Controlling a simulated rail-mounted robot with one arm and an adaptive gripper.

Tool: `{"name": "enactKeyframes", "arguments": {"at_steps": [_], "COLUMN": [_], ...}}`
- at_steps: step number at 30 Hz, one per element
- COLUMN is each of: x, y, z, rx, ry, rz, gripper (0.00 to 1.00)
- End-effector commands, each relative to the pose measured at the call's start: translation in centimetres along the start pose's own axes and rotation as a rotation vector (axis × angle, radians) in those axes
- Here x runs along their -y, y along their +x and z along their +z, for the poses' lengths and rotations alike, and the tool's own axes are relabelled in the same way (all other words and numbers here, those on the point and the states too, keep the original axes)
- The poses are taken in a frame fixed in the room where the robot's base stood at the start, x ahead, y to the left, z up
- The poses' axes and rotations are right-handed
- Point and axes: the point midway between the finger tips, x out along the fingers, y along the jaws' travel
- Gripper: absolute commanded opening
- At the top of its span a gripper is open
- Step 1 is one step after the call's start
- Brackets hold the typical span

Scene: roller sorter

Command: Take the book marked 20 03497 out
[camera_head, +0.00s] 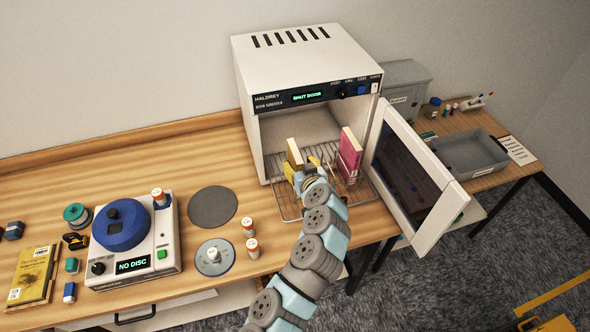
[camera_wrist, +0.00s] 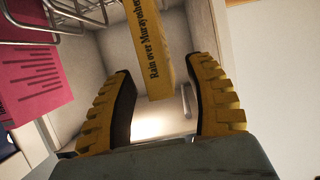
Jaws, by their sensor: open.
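A slim yellow book (camera_head: 293,152) stands on the wire rack (camera_head: 282,201) of the open white cabinet. In the wrist view its yellow spine (camera_wrist: 150,40) shows the black words "Rain over" and more. My gripper (camera_head: 303,167) reaches in over the rack. It is open, with one yellow finger on each side of the book's near end in the wrist view; I see no clear contact. A pink book (camera_head: 350,148) stands to the right on the rack, and its pink side (camera_wrist: 36,75) shows in the wrist view. I cannot read the mark 20 03497 on either.
The cabinet (camera_head: 300,60) reads "SHUT DOOR"; its door (camera_head: 405,165) hangs open on the right, close to my arm. A yellow book (camera_head: 33,275), a disc machine (camera_head: 160,240) and small jars stand left. A grey tray (camera_head: 470,150) is right. Bare wood lies left of the cabinet.

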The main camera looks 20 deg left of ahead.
Motion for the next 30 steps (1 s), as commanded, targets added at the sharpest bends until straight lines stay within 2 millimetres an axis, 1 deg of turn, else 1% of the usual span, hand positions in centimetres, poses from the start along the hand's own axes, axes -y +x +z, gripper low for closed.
{"name": "enactKeyframes", "arguments": {"at_steps": [5, 16, 24, 30], "x": [-0.1, 0.0, 0.0, -0.1], "y": [0.4, 2.8, 4.5, 5.1], "z": [0.0, 0.4, 0.2, 0.3], "rx": [0.001, 0.003, 0.002, 0.000], "ry": [0.000, 0.002, -0.002, 0.000], "rz": [0.000, -0.003, -0.003, 0.001], "gripper": [0.54, 0.54, 0.54, 0.54]}}
